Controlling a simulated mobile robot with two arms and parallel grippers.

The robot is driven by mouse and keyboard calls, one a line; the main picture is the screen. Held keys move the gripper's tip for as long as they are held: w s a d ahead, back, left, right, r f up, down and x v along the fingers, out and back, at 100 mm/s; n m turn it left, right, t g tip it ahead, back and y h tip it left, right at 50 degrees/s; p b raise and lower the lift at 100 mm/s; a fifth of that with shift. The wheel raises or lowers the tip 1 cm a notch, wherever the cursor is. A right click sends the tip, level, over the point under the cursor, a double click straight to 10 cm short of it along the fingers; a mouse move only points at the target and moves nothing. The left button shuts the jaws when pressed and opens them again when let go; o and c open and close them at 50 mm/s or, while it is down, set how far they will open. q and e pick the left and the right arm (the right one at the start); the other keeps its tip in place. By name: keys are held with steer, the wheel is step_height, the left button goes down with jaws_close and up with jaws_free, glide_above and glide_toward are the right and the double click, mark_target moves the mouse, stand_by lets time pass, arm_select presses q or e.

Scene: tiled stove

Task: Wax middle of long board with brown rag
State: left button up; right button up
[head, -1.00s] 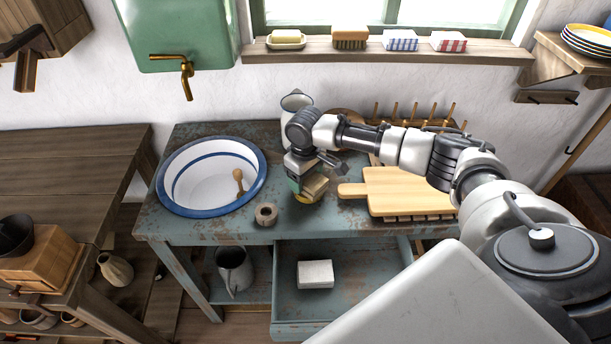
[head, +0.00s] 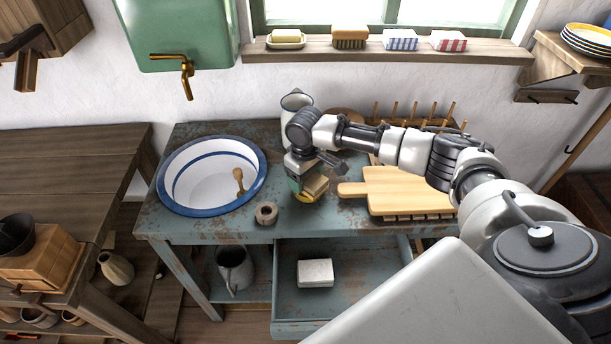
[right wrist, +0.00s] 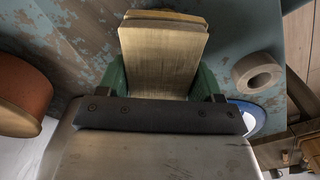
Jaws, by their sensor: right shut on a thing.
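The piece sits between green fingers in the right wrist view and also shows in the head view (head: 316,185). A yellow edge shows just below the gripper; I cannot tell what it belongs to. The gripper is low over the blue worktop, left of a pale wooden board (head: 410,190) with a handle pointing left. The gripper and held piece are apart from this board. My left gripper is not in view.
A blue-rimmed basin (head: 170,198) stands left on the worn blue table (head: 215,232). A brown-grey roll (head: 266,213) lies near the front edge. A pegged rack (head: 440,120) stands behind the board. A drawer (head: 345,300) below is open with a white block (head: 315,273) inside.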

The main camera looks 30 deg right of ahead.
steer(key=shift+s+f+p, duration=0.1)
steer(key=shift+f+p, duration=0.05)
steer(key=shift+p, duration=0.2)
stand_by(1.3)
step_height(320, 180, up, 7)
steer(key=p, duration=0.8)
steer(key=shift+p, duration=0.3)
stand_by(0.5)
steer(key=shift+a+r, duration=0.25)
steer(key=s+a+r+m, duration=0.2)
steer(key=s+a+r, duration=1)
steer(key=s, duration=0.3)
steer(key=shift+s+a+r+m, duration=0.3)
steer(key=shift+r, duration=0.15)
